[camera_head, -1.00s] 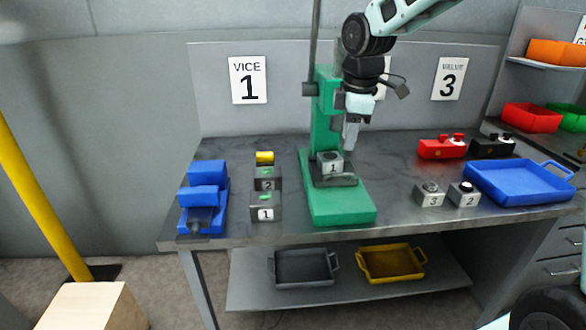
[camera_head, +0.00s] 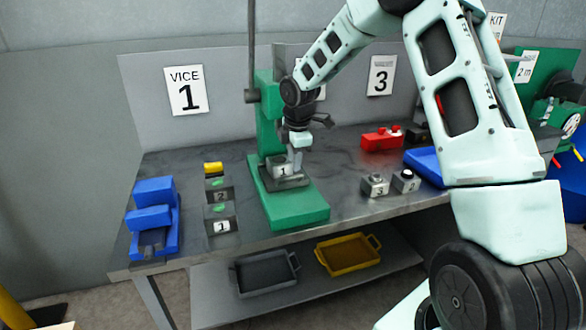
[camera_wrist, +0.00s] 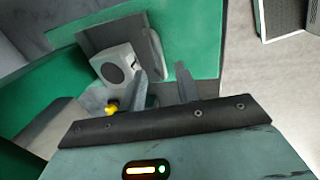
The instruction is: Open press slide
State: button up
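The green press (camera_head: 268,115) stands on the bench with a green base (camera_head: 300,210) and a tall dark lever rod. A dark grey slide plate (camera_head: 292,183) sits on its base and bears a grey block marked 1 (camera_head: 281,171). My gripper (camera_head: 298,168) points down at the right side of this block. In the wrist view my gripper (camera_wrist: 163,88) has its two fingers apart, with the grey block (camera_wrist: 118,62) beside the left finger and the plate's edge close by. A small yellow knob (camera_wrist: 111,107) shows below the block. Whether a finger touches anything is unclear.
A blue vice (camera_head: 152,218) and blocks marked 1 (camera_head: 221,226) and 2 (camera_head: 220,194) stand left of the press. My arm covers the right side.

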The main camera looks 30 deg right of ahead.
aim_at(293, 177)
jog(key=shift+w+d+f+p, duration=0.15)
jog(key=shift+w+f, duration=0.1)
jog(key=shift+f, duration=1)
jog(key=shift+w+f+p, duration=0.15)
jog(key=shift+w+f, duration=0.05)
jog(key=shift+f, duration=1.05)
grip_shut()
